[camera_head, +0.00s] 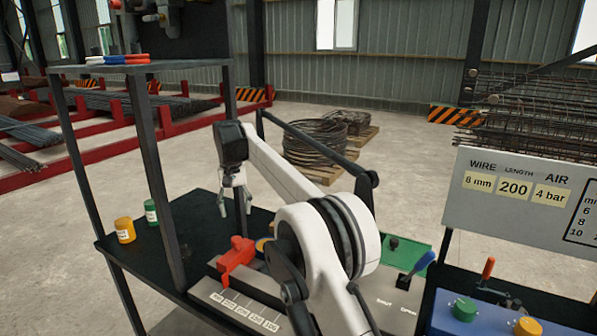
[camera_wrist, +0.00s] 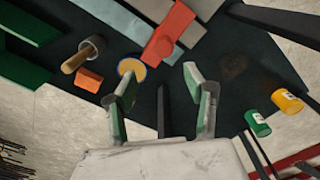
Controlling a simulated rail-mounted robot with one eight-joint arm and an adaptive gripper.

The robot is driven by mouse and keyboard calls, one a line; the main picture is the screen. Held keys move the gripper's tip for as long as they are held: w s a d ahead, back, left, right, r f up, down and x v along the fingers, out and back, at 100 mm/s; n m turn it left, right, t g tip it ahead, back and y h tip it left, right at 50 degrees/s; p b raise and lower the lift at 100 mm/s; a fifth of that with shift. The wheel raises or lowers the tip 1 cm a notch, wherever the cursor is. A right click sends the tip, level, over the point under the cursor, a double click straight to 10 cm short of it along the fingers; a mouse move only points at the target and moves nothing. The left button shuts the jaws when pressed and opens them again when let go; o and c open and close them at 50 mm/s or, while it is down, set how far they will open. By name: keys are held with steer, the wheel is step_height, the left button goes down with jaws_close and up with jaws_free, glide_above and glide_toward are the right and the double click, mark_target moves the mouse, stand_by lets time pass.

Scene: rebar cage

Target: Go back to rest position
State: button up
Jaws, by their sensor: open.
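My gripper (camera_head: 235,207) hangs fingers down over the dark bench (camera_head: 190,212), left of the red clamp-like piece (camera_head: 236,262). The wrist view shows its two green-padded fingers (camera_wrist: 159,86) spread apart with nothing between them. In that view the orange-red piece (camera_wrist: 168,36) lies beyond the fingertips. A yellow-rimmed disc with a blue edge (camera_wrist: 132,69) sits just past the left fingertip. The gripper's exact height above the bench is hard to tell.
A yellow can (camera_head: 125,230) and a green can (camera_head: 151,212) stand on the bench's left side, beside a shelf post (camera_head: 158,180). A wooden-handled cup-like tool (camera_wrist: 84,55) and orange block (camera_wrist: 89,80) lie at left. A sign panel (camera_head: 520,200) stands right.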

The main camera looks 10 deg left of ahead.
steer(key=s+d+r+m+t+b, duration=0.1)
steer(key=s+d+r, duration=0.2)
steer(key=d+r, duration=0.35)
steer(key=s+d+r+t+y+b, duration=0.1)
steer(key=s+d+r, duration=0.2)
steer(key=d, duration=0.7)
steer(key=s+d+r+m+b, duration=0.15)
steer(key=d+r, duration=0.25)
steer(key=d, duration=0.4)
steer(key=s+d+f+t+b, duration=0.1)
steer(key=s+d+f+t, duration=0.1)
steer(key=s+d, duration=0.8)
steer(key=s+d+f+t+b, duration=0.1)
steer(key=s+d+f, duration=0.1)
steer(key=s+d, duration=0.75)
steer(key=s+d+f+m+t, duration=0.1)
steer(key=s+d+f, duration=0.1)
steer(key=s+f, duration=0.4)
steer(key=s+d+f+t+h+b, duration=0.1)
steer(key=s+f, duration=0.4)
steer(key=s, duration=0.5)
steer(key=shift+d+f+m, duration=0.35)
steer(key=shift+d+f, duration=0.05)
steer(key=shift+d, duration=0.15)
